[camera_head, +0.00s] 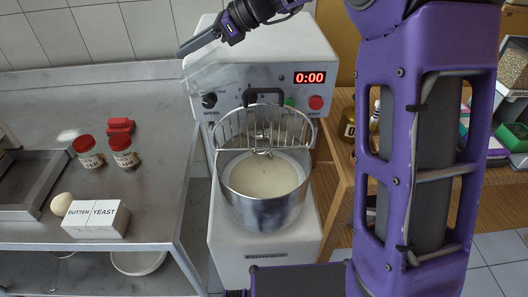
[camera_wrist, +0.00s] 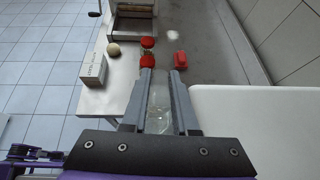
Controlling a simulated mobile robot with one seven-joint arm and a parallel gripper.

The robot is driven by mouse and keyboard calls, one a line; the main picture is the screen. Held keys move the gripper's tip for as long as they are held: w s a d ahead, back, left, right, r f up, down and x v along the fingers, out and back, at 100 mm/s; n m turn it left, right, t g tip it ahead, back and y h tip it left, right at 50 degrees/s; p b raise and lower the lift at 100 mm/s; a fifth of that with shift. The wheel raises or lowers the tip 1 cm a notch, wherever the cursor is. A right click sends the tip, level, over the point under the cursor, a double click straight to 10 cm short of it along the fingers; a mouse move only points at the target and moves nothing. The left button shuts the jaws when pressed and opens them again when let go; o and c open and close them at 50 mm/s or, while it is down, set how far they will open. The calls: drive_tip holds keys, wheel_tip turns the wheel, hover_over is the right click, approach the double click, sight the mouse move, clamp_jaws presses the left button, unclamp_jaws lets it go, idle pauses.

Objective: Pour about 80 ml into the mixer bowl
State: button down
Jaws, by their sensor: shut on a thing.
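The steel mixer bowl (camera_head: 266,207) sits on the white mixer (camera_head: 265,262) in the head view, with pale, creamy contents inside. A wire guard (camera_head: 235,130) stands around the bowl's upper back. My gripper (camera_head: 190,47) is above the mixer's upper left, higher than the bowl and to its left. It is shut on a clear see-through container (camera_head: 207,76), which also shows between the fingers in the wrist view (camera_wrist: 160,104). The container's outline is faint; I cannot tell its tilt or how much liquid it holds. No stream shows falling.
The mixer display (camera_head: 310,77) reads 0:00. The steel table (camera_head: 150,170) at left bears red-lidded jars (camera_head: 88,158), a red item (camera_head: 120,126), an egg (camera_head: 61,204) and a butter-yeast box (camera_head: 95,219). A wooden shelf (camera_head: 342,150) stands at right, partly behind my arm.

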drive_tip(key=shift+a+f+h, duration=0.45)
drive_tip(key=shift+f+h, duration=0.15)
drive_tip(key=shift+f, duration=0.05)
drive_tip(key=shift+a+f+h, duration=0.1)
drive_tip(key=shift+a+h, duration=0.2)
drive_tip(key=shift+h, duration=0.4)
drive_tip(key=shift+a+f+h, duration=0.15)
drive_tip(key=shift+f+h, duration=0.05)
drive_tip(key=shift+h, duration=0.1)
drive_tip(key=shift+w+a+f+h, duration=0.1)
drive_tip(key=shift+a+f+h, duration=0.35)
drive_tip(key=shift+f+h, duration=0.4)
drive_tip(key=shift+w+a+f+g+h, duration=0.15)
drive_tip(key=shift+a+f+h, duration=0.4)
drive_tip(key=shift+h, duration=0.65)
drive_tip(key=shift+a+f+g+h, duration=0.25)
drive_tip(key=shift+a+h, duration=0.45)
drive_tip(key=shift+h, duration=0.45)
drive_tip(key=shift+w+a+f+g+h, duration=0.1)
drive_tip(key=shift+a+f+h, duration=0.5)
drive_tip(key=shift+h, duration=0.6)
drive_tip(key=shift+r, duration=0.1)
